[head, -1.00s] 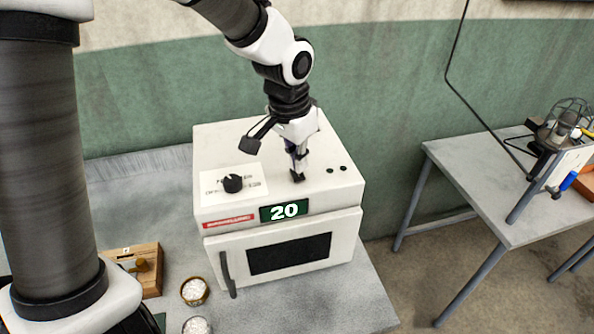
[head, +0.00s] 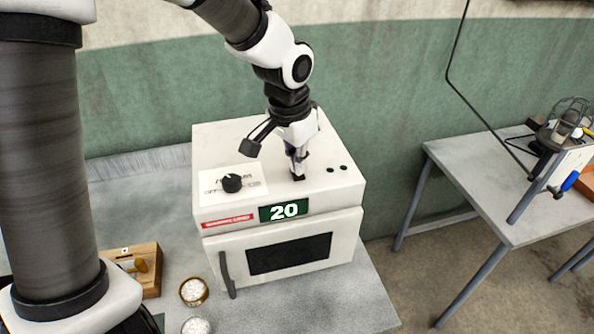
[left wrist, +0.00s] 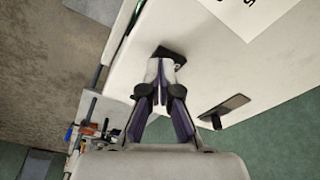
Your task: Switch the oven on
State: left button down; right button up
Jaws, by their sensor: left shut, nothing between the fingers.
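The oven (head: 335,222) is a white box with a dark window in its door and a green display (head: 284,210) reading 20. A black round knob (head: 232,183) sits on the left of its top. My left gripper (head: 297,171) points down at the oven's top, right of the knob, shut and empty. Its tips are at a small black switch (head: 298,178). In the left wrist view the closed fingertips (left wrist: 161,72) meet the black switch (left wrist: 173,54) and partly hide it. I cannot tell which way the switch is tilted. My right gripper is not in view.
Small bowls of white grain (head: 194,291) and a wooden box (head: 146,270) stand left of the oven. Another table (head: 500,190) with a wire-caged device (head: 568,120) is at the right. A green wall is behind.

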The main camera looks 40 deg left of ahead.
pick_arm(q)
jog(key=shift+f+b, duration=0.35)
jog(key=shift+f, duration=0.3)
jog(key=shift+r, duration=0.15)
notch_tip(320, 180, up, 7)
jog(key=p, duration=0.7)
dwell(0.3)
